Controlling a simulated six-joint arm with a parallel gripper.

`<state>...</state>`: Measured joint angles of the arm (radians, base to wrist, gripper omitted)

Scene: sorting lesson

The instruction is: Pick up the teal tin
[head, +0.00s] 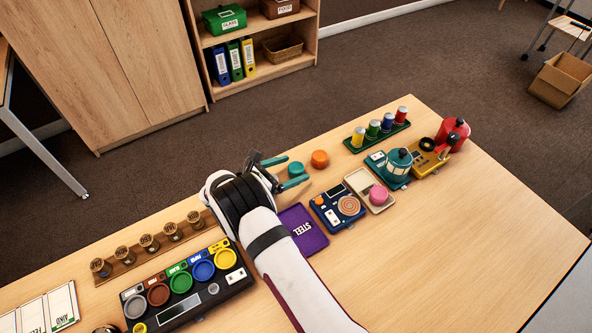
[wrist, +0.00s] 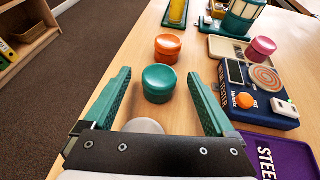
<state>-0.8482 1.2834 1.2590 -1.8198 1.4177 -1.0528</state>
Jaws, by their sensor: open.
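The teal tin (head: 296,169) is a small round tin standing on the table; in the wrist view the same teal tin (wrist: 159,83) sits ahead of and between my finger tips. My gripper (head: 289,171) is open and empty, its teal fingers pointing toward the tin. In the wrist view my gripper (wrist: 160,75) has one finger on each side of the tin, with a gap to both. An orange tin (head: 320,159) stands just beyond the teal one; it also shows in the wrist view (wrist: 168,46).
A purple STEEL tray (head: 315,241) and a blue device (head: 329,214) lie right of my gripper. A pink tin (head: 378,195) sits on a beige tray (head: 362,180). A green rack (head: 357,149) holds several cans. A grey round thing (wrist: 145,126) shows partly behind my gripper's palm.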

